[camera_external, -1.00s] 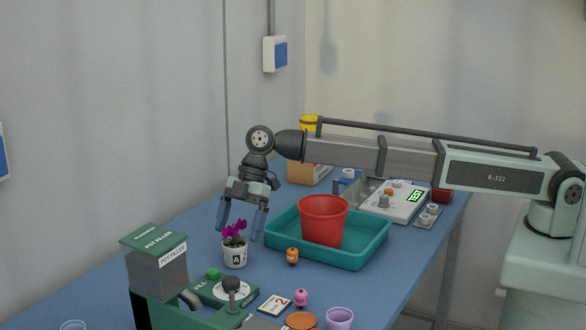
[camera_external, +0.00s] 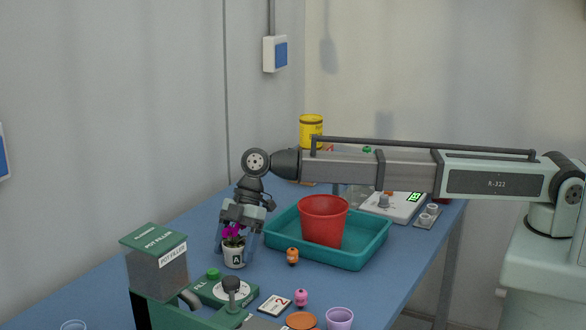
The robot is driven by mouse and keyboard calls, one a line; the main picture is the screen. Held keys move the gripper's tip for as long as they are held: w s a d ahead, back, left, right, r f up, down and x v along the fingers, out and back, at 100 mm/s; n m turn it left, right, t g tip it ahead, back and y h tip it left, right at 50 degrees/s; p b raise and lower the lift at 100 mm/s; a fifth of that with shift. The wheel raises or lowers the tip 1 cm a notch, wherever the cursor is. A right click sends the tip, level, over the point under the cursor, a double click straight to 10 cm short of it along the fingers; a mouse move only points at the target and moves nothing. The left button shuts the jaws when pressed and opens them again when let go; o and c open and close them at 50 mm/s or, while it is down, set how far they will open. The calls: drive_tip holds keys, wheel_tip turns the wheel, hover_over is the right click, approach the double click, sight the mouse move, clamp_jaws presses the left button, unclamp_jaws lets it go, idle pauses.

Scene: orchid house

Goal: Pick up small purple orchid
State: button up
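The small purple orchid (camera_external: 233,233) has magenta blooms and stands in a white pot (camera_external: 234,255) marked "A" on the blue table. My gripper (camera_external: 236,248) points down over the plant, with one finger on each side of the pot and blooms. The fingers are spread apart. I cannot tell whether either finger touches the pot. The palm is just above the blooms.
A teal tray (camera_external: 365,250) holding a red pot (camera_external: 323,222) stands close on the right. A green pot filler (camera_external: 160,268) stands in front left. An orange figure (camera_external: 292,256), a pink figure (camera_external: 301,298) and a lilac cup (camera_external: 339,318) are nearby.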

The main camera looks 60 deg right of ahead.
drive_tip(key=c, duration=0.8)
drive_tip(key=shift+o, duration=0.2)
